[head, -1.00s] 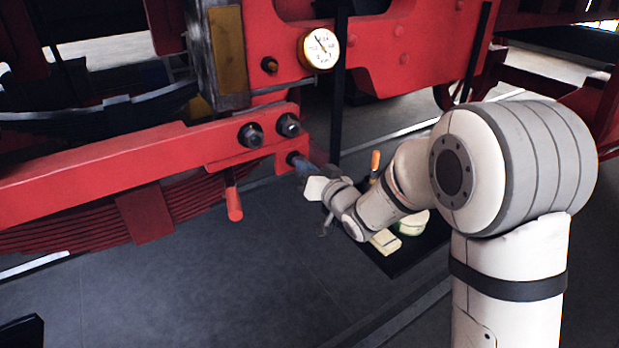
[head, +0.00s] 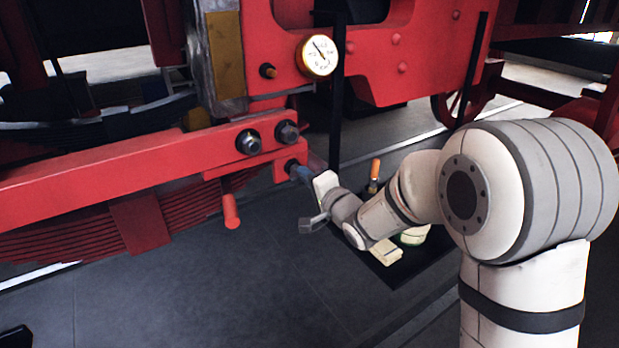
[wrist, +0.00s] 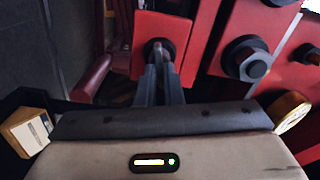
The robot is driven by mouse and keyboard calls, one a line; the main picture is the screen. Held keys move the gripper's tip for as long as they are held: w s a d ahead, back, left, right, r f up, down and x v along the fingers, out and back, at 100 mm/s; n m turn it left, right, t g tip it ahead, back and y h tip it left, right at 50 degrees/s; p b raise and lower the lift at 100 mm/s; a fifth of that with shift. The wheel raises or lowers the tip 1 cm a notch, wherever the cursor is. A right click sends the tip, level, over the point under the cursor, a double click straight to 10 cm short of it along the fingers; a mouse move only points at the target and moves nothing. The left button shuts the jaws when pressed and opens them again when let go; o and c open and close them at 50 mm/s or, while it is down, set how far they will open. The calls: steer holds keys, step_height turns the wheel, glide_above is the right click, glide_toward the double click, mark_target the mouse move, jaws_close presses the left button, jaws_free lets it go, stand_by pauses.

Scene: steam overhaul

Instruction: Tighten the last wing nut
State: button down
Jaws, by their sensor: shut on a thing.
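The wing nut (wrist: 158,48) is a small dark fitting on a red bracket plate, at the upper middle of the wrist view. In the head view it sits at the lower bracket (head: 290,166), below two larger dark nuts. My gripper (head: 301,173) reaches it from the right. In the wrist view my gripper (wrist: 160,72) has its two narrow fingers close together, with the tips at the nut. It is shut on the wing nut. The fingers hide much of the nut, so its wings and seating cannot be made out.
Two large nuts (head: 249,141) (head: 287,132) stick out just above. A red handle (head: 231,211) hangs at lower left. A round gauge (head: 318,56) is above. A dark mat (head: 393,280) holding an orange-handled tool (head: 375,170) lies below my arm. Open floor is at front left.

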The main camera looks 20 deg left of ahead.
steer(key=shift+r+m, duration=0.15)
steer(key=shift+m, duration=1.35)
steer(key=c, duration=1.6)
jaws_free()
steer(key=shift+f, duration=0.2)
steer(key=shift+o, duration=0.2)
steer(key=b+v, duration=0.1)
steer(key=v, duration=0.6)
steer(key=shift+s+d, duration=0.2)
steer(key=shift+s, duration=0.1)
